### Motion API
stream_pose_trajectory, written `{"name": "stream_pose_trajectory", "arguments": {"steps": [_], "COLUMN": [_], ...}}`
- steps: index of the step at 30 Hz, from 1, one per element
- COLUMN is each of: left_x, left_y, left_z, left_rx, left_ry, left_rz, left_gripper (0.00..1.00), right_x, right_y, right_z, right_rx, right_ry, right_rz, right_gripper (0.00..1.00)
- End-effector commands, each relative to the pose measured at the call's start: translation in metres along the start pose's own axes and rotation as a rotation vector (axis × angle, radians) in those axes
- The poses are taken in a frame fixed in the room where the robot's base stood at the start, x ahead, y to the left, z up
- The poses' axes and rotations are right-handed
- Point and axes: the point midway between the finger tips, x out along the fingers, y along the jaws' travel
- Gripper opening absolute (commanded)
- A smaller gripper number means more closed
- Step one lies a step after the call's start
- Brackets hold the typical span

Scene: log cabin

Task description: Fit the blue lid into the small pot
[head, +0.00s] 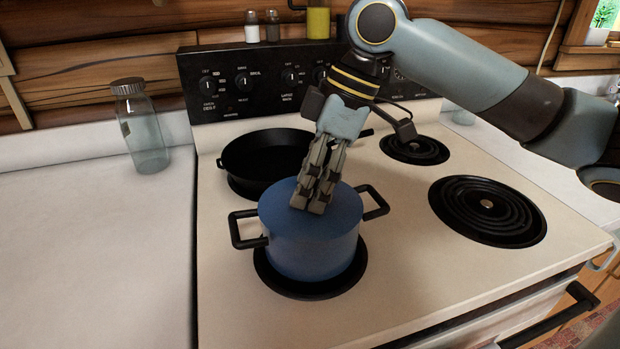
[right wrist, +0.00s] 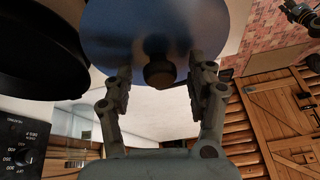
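The blue pot (head: 312,245) with two black side handles stands on the front left burner in the head view. A flat blue round top, the lid (head: 275,203), covers its opening; whether it is fully seated I cannot tell. My right gripper (head: 308,208) points down onto the lid and hides its middle. In the right wrist view the lid (right wrist: 120,35) has a dark knob (right wrist: 160,73) between the fingers of my right gripper (right wrist: 161,80). The fingers are apart, with gaps beside the knob. A dark jointed part, apparently my left gripper (right wrist: 301,14), is cut off at the top right.
A black skillet (head: 255,160) stands behind the pot. The two right burners (head: 487,208) are bare. A glass jar (head: 142,130) is on the left counter (head: 90,250), otherwise clear. Shakers (head: 252,27) and a yellow-filled bottle (head: 318,22) stand on the stove's back panel.

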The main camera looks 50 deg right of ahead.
Motion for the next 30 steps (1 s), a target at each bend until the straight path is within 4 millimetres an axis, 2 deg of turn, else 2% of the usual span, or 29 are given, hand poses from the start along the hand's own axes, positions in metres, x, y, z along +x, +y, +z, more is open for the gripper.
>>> {"name": "stream_pose_trajectory", "arguments": {"steps": [7, 18, 24, 30], "left_x": [0.000, 0.000, 0.000, 0.000], "left_y": [-0.001, 0.000, 0.000, 0.000], "left_z": [0.001, 0.000, 0.000, 0.000], "left_rx": [0.000, 0.000, 0.000, 0.000], "left_ry": [-0.001, 0.000, 0.000, 0.000], "left_rz": [-0.001, 0.000, 0.000, 0.000], "left_gripper": [0.40, 0.40, 0.40, 0.40], "right_x": [-0.005, -0.054, -0.069, -0.075], "right_y": [0.001, 0.001, 0.001, 0.000], "right_z": [0.001, 0.002, 0.001, 0.000], "right_rx": [-0.002, -0.003, -0.002, 0.000], "right_ry": [-0.002, -0.007, -0.003, -0.001], "right_rz": [0.002, 0.005, 0.003, 0.000], "right_gripper": [0.57, 0.57, 0.57, 0.57]}}
